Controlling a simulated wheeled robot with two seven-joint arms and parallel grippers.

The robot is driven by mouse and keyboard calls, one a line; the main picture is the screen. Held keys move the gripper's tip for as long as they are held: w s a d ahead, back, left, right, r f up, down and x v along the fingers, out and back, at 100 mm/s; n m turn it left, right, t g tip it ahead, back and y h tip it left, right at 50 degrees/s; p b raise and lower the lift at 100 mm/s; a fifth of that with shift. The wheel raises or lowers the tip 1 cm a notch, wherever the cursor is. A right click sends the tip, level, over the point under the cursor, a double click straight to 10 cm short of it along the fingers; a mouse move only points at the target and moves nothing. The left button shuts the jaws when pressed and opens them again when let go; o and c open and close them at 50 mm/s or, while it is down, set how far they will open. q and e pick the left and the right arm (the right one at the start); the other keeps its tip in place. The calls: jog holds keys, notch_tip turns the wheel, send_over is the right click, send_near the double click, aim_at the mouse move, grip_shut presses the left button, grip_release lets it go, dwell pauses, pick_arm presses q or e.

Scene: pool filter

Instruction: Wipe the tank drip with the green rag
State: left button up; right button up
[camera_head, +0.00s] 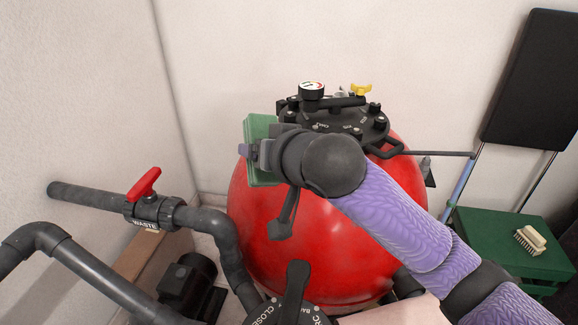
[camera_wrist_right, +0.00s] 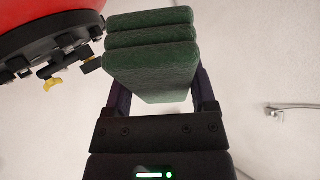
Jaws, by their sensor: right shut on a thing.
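The green rag (camera_head: 262,125) is a folded, thick pad in the head view, held at the upper left of the red tank (camera_head: 310,255). My right gripper (camera_head: 250,152) is shut on it. In the right wrist view the layered rag (camera_wrist_right: 151,60) sits between the fingers of my right gripper (camera_wrist_right: 160,92). The red tank (camera_wrist_right: 40,15) shows at the top left of that view. My arm hides part of the tank front, and I see no drip on the visible red surface. I cannot tell whether the rag touches the tank. My left gripper is not in view.
A black valve head with a gauge (camera_head: 312,90) and yellow knob (camera_head: 361,90) tops the tank. Grey pipes with a red-handled valve (camera_head: 145,184) run at the left. A brush (camera_head: 530,239) lies on a green box (camera_head: 485,230) at the right. Walls stand close behind.

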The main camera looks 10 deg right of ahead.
jog(key=w+d+f+m+t+h+p, duration=0.1)
jog(key=w+d+f+m+h+p, duration=0.25)
jog(key=d+f+p, duration=0.35)
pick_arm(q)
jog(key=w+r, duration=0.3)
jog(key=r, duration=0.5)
pick_arm(e)
jog(key=s+d+f+m+h, duration=0.3)
jog(key=s+d+f+h, duration=0.1)
jog(key=s+d+f, duration=0.55)
pick_arm(q)
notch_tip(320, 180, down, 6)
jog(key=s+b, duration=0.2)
jog(key=b, duration=0.4)
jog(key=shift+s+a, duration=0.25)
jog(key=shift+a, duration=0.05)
pick_arm(e)
jog(key=w+f, duration=0.4)
jog(key=shift+w+t, duration=0.2)
jog(key=shift+t, duration=0.2)
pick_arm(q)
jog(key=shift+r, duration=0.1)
pick_arm(e)
jog(key=shift+a+y, duration=0.1)
jog(key=shift+y, duration=0.15)
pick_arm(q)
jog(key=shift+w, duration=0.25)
